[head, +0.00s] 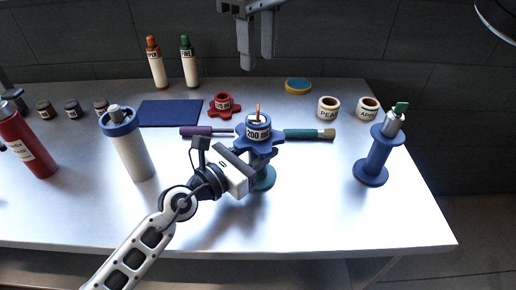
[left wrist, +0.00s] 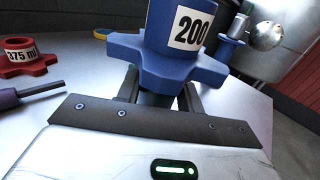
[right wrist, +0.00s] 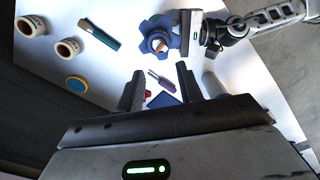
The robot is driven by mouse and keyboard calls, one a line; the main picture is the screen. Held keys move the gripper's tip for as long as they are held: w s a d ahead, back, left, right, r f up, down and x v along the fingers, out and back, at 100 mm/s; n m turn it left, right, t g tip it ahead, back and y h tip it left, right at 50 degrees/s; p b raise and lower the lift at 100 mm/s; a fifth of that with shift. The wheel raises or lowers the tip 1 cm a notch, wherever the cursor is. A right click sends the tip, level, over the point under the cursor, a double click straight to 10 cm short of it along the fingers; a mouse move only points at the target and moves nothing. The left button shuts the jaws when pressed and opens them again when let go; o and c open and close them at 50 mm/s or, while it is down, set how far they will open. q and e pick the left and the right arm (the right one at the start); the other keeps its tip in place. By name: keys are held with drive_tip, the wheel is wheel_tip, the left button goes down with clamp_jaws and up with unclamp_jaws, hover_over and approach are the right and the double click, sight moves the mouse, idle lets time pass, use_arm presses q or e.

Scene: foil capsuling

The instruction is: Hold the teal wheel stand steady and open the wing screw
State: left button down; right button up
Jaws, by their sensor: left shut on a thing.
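The teal wheel stand (head: 264,179) stands upright near the table's middle; its teal post also shows in the left wrist view (left wrist: 157,99). On top is a blue lobed wheel (head: 258,146) with a 200 label. A small orange piece (head: 257,111) sticks up from its top, perhaps the wing screw; it shows in the right wrist view (right wrist: 158,43). My left gripper (head: 254,166) is shut on the stand just under the wheel, hiding part of the post.
A purple-handled tool (head: 196,132) and a green-handled brush (head: 308,134) lie beside the wheel. A red wheel (head: 223,105) is behind. A grey bottle with a blue collar (head: 133,155) stands left, a blue stand (head: 372,165) right. The table front is clear.

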drive_tip(key=shift+o, duration=0.8)
drive_tip(key=n+y, duration=0.4)
drive_tip(key=n, duration=0.3)
approach(258, 106)
drive_tip(key=x, duration=0.8)
drive_tip(key=shift+a+f, duration=0.1)
drive_tip(key=shift+f, duration=0.3)
drive_tip(key=shift+c, duration=0.3)
drive_tip(key=shift+y, duration=0.3)
clamp_jaws()
